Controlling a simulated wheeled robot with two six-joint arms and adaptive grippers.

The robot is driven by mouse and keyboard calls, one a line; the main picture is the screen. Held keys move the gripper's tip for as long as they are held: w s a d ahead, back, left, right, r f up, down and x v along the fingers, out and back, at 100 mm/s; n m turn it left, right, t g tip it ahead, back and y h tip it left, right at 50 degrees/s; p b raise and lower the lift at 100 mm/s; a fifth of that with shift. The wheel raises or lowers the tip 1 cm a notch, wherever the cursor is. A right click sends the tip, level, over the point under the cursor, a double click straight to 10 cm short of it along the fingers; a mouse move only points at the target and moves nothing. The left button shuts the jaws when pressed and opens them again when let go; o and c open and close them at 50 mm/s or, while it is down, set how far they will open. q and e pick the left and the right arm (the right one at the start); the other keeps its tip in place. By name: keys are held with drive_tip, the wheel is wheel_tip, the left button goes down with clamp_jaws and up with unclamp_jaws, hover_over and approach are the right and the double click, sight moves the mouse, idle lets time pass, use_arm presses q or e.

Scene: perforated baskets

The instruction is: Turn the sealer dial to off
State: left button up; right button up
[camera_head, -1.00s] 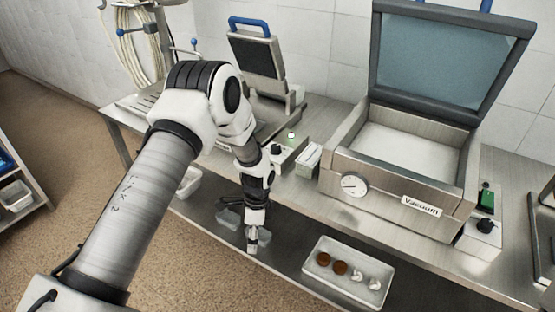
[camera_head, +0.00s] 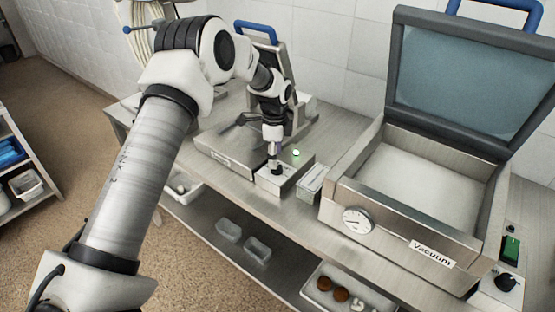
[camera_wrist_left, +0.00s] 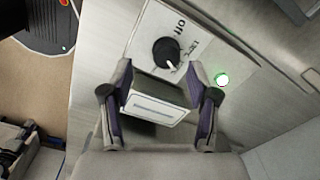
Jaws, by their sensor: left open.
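The sealer dial (camera_wrist_left: 166,52) is a round black knob with a white pointer mark, on a white plate in the left wrist view. "Off" is printed beside it; a second label is too small to read surely. The pointer is not at the "off" print. In the head view the dial (camera_head: 277,171) sits on the small control box (camera_head: 296,178) by the sealer (camera_head: 215,150). My left gripper (camera_head: 273,160) points down over it. In the wrist view its fingers (camera_wrist_left: 160,80) are open and spread, with the dial just beyond them; contact cannot be told.
A green light (camera_head: 296,153) glows on the control box. The vacuum machine (camera_head: 385,222), lid up, stands to the right, with another black knob (camera_head: 506,282) beside it. The sealer's upright arm with a blue handle (camera_head: 256,30) rises behind. Small trays (camera_head: 228,230) stand below.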

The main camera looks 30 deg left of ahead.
use_arm(q)
drive_tip(key=f, duration=0.2)
drive_tip(key=w+f, duration=0.1)
drive_tip(key=f, duration=0.1)
drive_tip(key=shift+w+f+p, duration=0.15)
drive_tip(key=shift+f+p, duration=0.15)
drive_tip(key=shift+w+f, duration=0.15)
drive_tip(key=shift+s+r, duration=0.3)
drive_tip(key=shift+s, duration=0.05)
drive_tip(key=shift+c, duration=1.1)
drive_tip(key=shift+s+r, duration=0.1)
drive_tip(key=c, duration=0.5)
clamp_jaws()
use_arm(e)
drive_tip(key=shift+w+r, duration=0.3)
drive_tip(key=shift+w, duration=0.1)
use_arm(q)
drive_tip(key=shift+f, duration=0.2)
